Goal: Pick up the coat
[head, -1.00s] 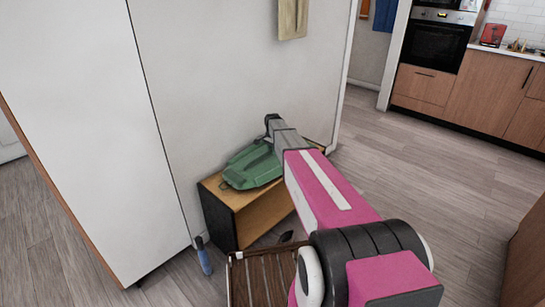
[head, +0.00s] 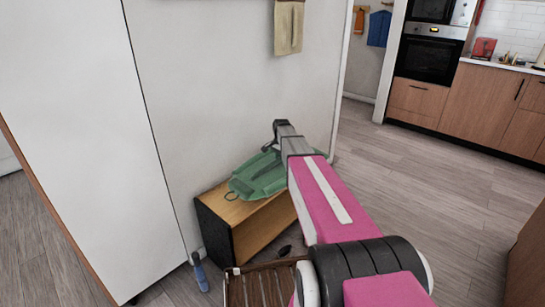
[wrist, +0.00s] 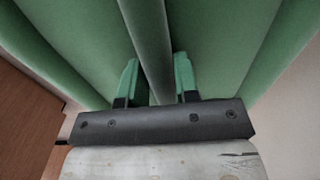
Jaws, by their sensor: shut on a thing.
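The green coat (head: 262,176) shows in the head view at the far end of my arm, over the top of a wooden box. Its outer side is partly behind my arm. My gripper (wrist: 157,82) is shut on a narrow fold of the coat, with one finger on each side. The green coat (wrist: 225,40) fills most of the wrist view in broad folds. In the head view the fingertips are hidden by the wrist. I cannot tell whether the coat still touches the box.
The wooden box (head: 222,209) stands against the white wall. A slatted brown piece (head: 262,288) and a blue-handled item (head: 200,272) are on the floor nearby. A beige cloth (head: 289,27) hangs above. Open floor lies right, toward kitchen cabinets (head: 470,110).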

